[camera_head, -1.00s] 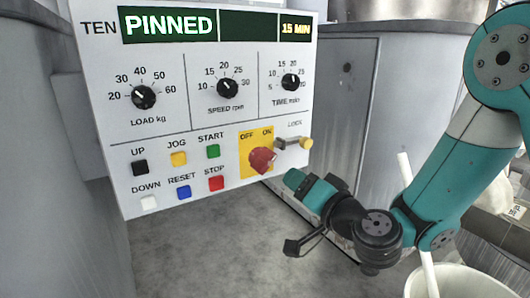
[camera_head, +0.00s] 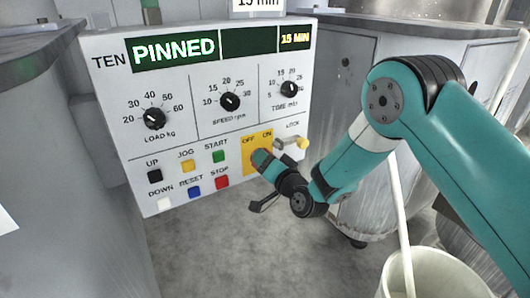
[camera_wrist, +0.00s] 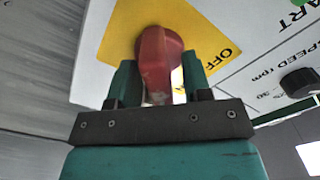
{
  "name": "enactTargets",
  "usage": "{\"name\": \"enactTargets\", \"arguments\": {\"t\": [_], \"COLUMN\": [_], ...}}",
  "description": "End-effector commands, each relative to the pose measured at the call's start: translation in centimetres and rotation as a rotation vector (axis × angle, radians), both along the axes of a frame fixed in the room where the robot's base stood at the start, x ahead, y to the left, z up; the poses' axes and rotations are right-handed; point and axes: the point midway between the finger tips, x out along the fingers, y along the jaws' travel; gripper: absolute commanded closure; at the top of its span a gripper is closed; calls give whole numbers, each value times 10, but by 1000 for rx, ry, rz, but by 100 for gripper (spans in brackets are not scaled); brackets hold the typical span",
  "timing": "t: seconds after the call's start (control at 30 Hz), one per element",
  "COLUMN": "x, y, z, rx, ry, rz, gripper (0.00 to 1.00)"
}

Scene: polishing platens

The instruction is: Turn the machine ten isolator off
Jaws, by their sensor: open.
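The machine ten panel (camera_head: 120,100) is white and its display reads "TEN PINNED" and "15 MIN". Its isolator is a red knob (camera_wrist: 156,55) on a yellow plate (camera_head: 248,141) marked OFF and ON. In the head view my gripper (camera_head: 258,158) is at the plate and hides the knob. In the wrist view my gripper (camera_wrist: 160,82) is open, with one finger on each side of the red knob. Whether the fingers touch it is not clear. The word OFF shows right of the knob there. I cannot tell the knob's setting.
A grey lock lever with a yellow knob (camera_head: 302,143) sits just right of the isolator. Black, yellow, green, white, blue and red (camera_head: 222,182) buttons lie to its left. Dials are above. A white bucket (camera_head: 430,275) stands at the front right.

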Motion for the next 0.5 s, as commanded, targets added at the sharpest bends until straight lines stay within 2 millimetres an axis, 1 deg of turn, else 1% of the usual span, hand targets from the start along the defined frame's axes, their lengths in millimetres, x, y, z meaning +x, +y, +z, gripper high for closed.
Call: {"name": "enactTargets", "arguments": {"t": [0.13,0.4,0.47,0.5], "x": [5,5,5,5], "y": [3,3,3,3], "z": [1,0,0,0], "rx": [0,1,1,1], "ry": [-1,0,0,0], "rz": [-1,-2,-2,-2], "gripper": [55,55,69,78]}}
